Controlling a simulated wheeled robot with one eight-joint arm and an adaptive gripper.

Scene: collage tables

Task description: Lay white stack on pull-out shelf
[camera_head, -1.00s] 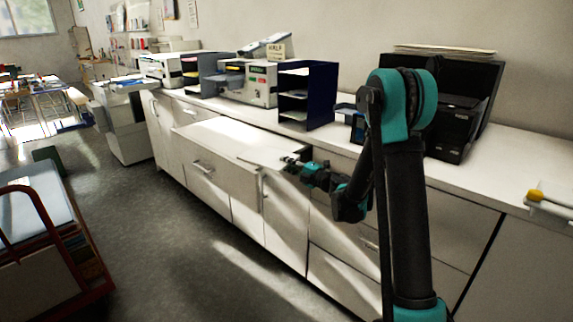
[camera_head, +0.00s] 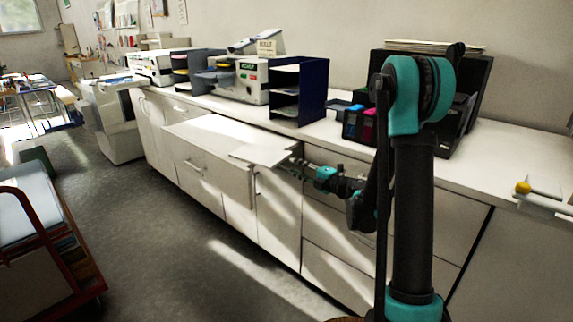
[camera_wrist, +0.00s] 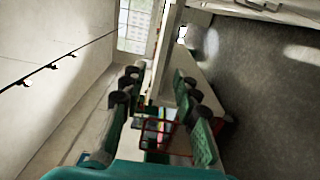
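The white stack (camera_head: 264,152) is a thin, flat slab at the right end of the pull-out shelf (camera_head: 205,133), a white surface jutting out from the counter. Part of the stack overhangs the shelf's right edge. I cannot tell whether it touches the shelf. My gripper (camera_head: 294,164) is at the stack's right edge.
A dark blue sorter (camera_head: 300,92), a grey-white machine (camera_head: 240,80) and a black tray unit (camera_head: 462,110) stand on the counter behind. Cabinet fronts (camera_head: 275,215) lie below. A red cart (camera_head: 60,235) stands at left. Floor between is clear.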

